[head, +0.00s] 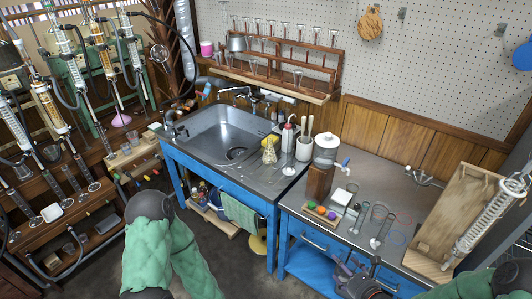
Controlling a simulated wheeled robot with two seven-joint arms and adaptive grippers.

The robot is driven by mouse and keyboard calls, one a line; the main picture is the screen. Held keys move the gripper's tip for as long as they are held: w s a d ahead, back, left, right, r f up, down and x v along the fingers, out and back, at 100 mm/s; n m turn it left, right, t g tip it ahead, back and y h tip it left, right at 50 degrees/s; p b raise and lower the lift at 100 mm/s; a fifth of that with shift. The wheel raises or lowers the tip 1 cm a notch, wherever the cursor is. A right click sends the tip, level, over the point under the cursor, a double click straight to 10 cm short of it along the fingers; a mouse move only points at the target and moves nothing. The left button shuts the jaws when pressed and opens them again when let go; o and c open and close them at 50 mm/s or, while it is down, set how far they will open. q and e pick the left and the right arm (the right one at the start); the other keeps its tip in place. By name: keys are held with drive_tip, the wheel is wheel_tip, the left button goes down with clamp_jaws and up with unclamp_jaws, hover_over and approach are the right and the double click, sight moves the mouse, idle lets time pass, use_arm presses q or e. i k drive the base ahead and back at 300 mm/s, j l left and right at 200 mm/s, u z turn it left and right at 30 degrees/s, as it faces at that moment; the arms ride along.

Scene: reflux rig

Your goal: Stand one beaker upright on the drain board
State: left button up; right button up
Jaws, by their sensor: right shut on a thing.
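The metal drain board (252,187) is the flat part to the right of the sink basin, with bare room at its front. My right gripper (352,267) is low in the view, in front of the right-hand counter and well to the right of the drain board. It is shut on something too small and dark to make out. Two small clear glass beakers (126,148) stand on the wooden bench at left. My left arm comes in at the lower left, and its gripper is not in view.
The sink (217,132) is left of the drain board. A yellow sponge, bottles and a brush pot (304,149) crowd its back. Tall glassware (376,220), a tray of coloured balls (321,211) and a wooden block (319,182) stand on the right counter (400,180).

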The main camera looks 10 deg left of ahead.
sight(273, 181)
drive_tip(key=i+j, duration=0.15)
drive_tip(key=j, duration=0.2)
drive_tip(key=i+j+z, duration=0.15)
drive_tip(key=j, duration=0.25)
drive_tip(key=i+j, duration=0.1)
drive_tip(key=j, duration=0.25)
drive_tip(key=i+j+z, duration=0.1)
drive_tip(key=j, duration=0.3)
drive_tip(key=i+j+z, duration=0.1)
drive_tip(key=j, duration=0.3)
drive_tip(key=i+j, duration=0.1)
drive_tip(key=j, duration=0.3)
